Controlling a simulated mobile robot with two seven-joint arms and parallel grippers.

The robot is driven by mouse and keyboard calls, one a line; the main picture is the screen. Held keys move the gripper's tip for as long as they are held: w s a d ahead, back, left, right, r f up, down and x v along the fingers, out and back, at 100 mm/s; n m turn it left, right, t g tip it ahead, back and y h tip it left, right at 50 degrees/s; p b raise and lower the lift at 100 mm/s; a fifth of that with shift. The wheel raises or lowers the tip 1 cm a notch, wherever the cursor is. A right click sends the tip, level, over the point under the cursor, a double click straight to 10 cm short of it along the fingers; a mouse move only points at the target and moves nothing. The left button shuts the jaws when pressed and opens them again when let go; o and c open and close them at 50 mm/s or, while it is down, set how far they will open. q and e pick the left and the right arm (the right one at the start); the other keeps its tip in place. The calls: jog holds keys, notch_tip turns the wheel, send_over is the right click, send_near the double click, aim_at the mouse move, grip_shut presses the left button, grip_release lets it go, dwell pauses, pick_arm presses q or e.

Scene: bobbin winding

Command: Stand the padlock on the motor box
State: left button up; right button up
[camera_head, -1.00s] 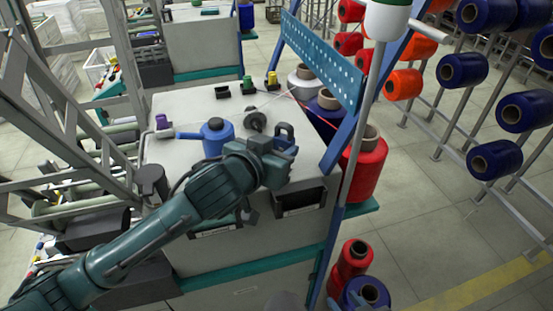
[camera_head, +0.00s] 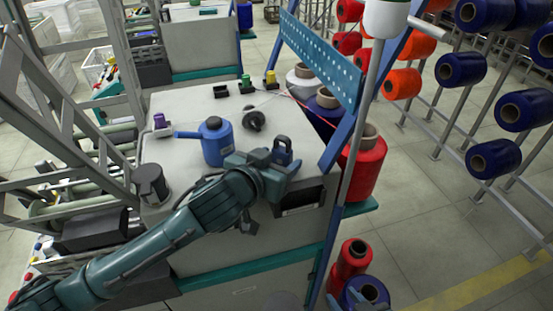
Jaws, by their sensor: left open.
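The dark blue padlock (camera_head: 282,148) is upright, shackle up, at the front right of the pale grey motor box top (camera_head: 180,103). It appears to rest on the top, but its lower part is partly hidden by my gripper. My left gripper (camera_head: 281,164) is open, right at the padlock on its near side, with its fingers close around its lower part. I cannot tell whether they touch it. My right gripper is not in view.
A blue oil can (camera_head: 216,143), a grey cylinder (camera_head: 151,184), a dark round part (camera_head: 254,119) and small spools stand on the box. A blue perforated rail (camera_head: 321,60) and a red yarn cone (camera_head: 364,168) border it at right.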

pick_arm(q)
jog(key=shift+r, duration=0.3)
jog(key=v, duration=1.2)
jog(key=shift+f, duration=0.1)
